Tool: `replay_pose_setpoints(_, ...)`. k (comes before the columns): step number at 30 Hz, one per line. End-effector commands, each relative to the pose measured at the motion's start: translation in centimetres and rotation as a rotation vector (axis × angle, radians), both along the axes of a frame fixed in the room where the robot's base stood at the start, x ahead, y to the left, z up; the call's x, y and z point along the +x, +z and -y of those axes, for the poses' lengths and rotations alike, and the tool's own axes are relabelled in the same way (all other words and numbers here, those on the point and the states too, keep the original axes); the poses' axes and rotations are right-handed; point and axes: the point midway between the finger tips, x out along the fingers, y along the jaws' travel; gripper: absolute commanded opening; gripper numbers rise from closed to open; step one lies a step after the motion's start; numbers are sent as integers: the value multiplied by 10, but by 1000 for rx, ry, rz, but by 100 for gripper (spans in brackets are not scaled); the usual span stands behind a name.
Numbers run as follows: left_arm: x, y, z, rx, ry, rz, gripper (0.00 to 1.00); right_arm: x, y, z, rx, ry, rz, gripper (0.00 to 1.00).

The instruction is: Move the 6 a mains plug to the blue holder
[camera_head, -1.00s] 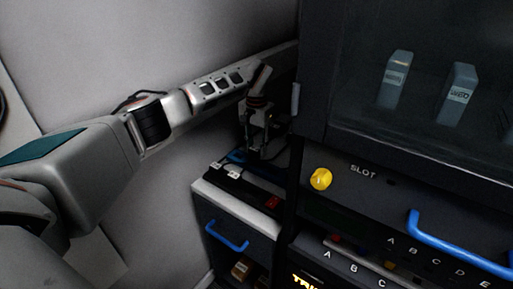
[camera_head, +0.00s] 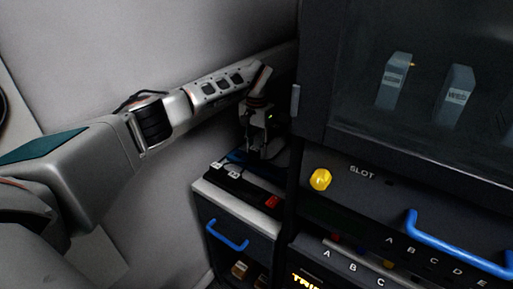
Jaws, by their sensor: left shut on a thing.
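My left gripper (camera_head: 262,150) points down over the back of the small cabinet top, close to the left side of the large dark machine. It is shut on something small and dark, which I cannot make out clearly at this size. A black power strip (camera_head: 240,187) lies on the cabinet top in front of the gripper, with white plugs (camera_head: 225,171) at its left part and a red switch (camera_head: 272,201) at its right end. A blue piece (camera_head: 237,157), possibly the blue holder, shows behind the strip beside the gripper. My right gripper is out of view.
The small cabinet (camera_head: 213,212) has a blue drawer handle (camera_head: 228,236). The dark machine carries a yellow knob (camera_head: 320,180), a long blue handle (camera_head: 455,247) and a window with grey labelled blocks (camera_head: 457,92). A pale wall stands behind my left arm.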

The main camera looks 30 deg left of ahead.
Motion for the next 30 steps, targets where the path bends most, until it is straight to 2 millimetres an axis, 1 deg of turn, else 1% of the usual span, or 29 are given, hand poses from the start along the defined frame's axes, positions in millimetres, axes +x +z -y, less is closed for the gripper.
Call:
replay_pose_setpoints(6, 0, 1, 0, 0, 0, 1, 6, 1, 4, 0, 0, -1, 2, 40)
replay_pose_setpoints(23, 0, 0, 0, 0, 0, 0, 6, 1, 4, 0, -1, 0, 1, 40)
replay_pose_setpoints(30, 0, 0, 0, -1, 0, 0, 6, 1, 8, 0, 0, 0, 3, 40)
